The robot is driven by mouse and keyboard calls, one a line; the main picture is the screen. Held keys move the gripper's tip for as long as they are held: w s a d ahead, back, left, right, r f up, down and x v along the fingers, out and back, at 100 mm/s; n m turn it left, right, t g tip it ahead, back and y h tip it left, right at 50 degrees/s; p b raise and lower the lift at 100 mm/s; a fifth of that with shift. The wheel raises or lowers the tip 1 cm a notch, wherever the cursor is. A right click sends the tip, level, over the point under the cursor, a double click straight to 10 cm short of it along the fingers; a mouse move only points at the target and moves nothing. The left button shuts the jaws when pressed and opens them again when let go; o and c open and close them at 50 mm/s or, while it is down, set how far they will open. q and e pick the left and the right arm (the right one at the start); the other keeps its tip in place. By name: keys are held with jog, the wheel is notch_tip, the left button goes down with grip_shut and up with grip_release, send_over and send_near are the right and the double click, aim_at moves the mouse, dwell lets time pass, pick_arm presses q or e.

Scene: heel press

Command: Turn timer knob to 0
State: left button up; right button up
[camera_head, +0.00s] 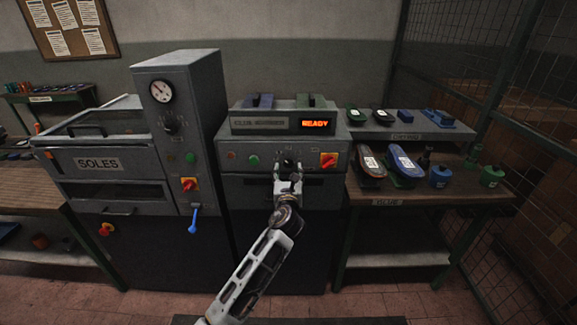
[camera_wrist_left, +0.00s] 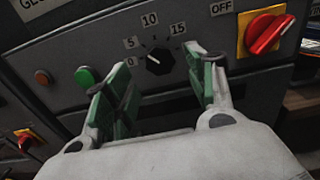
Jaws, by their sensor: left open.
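The timer knob (camera_wrist_left: 160,62) is a small black dial on the grey front panel, with 0, 5, 10 and 15 printed around it. A light mark on the knob points left, towards the 0 side; its exact setting is hard to read. In the head view the knob (camera_head: 288,161) sits below the lit READY display (camera_head: 315,123). My left gripper (camera_head: 288,176) is just in front of it. In the left wrist view its green-padded fingers (camera_wrist_left: 163,88) are open and apart, with the knob beyond the gap between them, not gripped. My right gripper is not in view.
A green button (camera_wrist_left: 85,77) and a red rotary switch (camera_wrist_left: 268,33) on a yellow plate flank the knob. The SOLES machine (camera_head: 98,163) stands left. On the right, a bench holds shoes (camera_head: 405,163) and bottles beside a wire-mesh fence.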

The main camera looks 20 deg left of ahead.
aim_at(289, 164)
pick_arm(q)
jog(key=shift+x, duration=2.35)
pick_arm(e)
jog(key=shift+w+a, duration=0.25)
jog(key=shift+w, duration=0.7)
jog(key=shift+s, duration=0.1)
